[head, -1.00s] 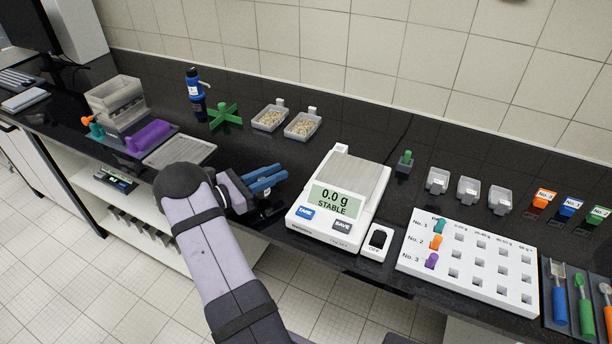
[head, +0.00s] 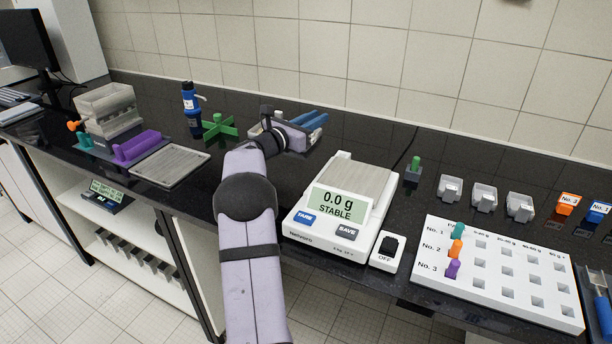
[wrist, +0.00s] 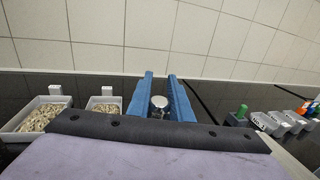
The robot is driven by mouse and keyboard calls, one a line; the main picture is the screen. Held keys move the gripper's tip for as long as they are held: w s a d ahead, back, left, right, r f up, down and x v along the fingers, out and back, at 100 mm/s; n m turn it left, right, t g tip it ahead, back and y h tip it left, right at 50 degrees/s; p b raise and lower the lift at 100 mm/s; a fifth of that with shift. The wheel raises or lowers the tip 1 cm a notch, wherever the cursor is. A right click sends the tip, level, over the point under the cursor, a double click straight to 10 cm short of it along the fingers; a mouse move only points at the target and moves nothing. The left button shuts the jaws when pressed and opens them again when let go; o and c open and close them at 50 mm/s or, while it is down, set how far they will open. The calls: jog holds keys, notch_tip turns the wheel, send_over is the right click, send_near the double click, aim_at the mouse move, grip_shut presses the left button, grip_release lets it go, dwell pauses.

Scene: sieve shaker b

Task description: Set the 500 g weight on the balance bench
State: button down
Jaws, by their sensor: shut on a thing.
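My gripper (head: 316,121) is over the back of the black bench, left of and behind the balance. In the wrist view its blue fingers (wrist: 160,100) are shut on a small shiny metal cylinder with a round top, which looks like the 500 g weight (wrist: 159,102). In the head view the weight is hidden behind the fingers and wrist. The white balance (head: 340,207) stands on the bench with a bare, ribbed pan and reads 0.0 g STABLE.
Two dishes of grains (wrist: 40,118) sit left of my gripper, near a green cross (head: 219,127) and blue bottle (head: 191,105). A green-knobbed block (head: 413,170), grey scoops (head: 451,188) and a white peg rack (head: 500,270) are right of the balance. Tiled wall is behind.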

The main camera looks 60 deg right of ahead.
jog(key=shift+f+p, duration=0.6)
jog(key=shift+f, duration=4.25)
jog(key=shift+f, duration=0.1)
jog(key=c, duration=1.6)
grip_release()
jog(key=shift+f, duration=0.1)
jog(key=shift+a, duration=0.15)
jog(key=b+v, duration=0.2)
jog(key=v, duration=0.9)
jog(key=shift+w+a, duration=0.2)
jog(key=shift+a, duration=0.2)
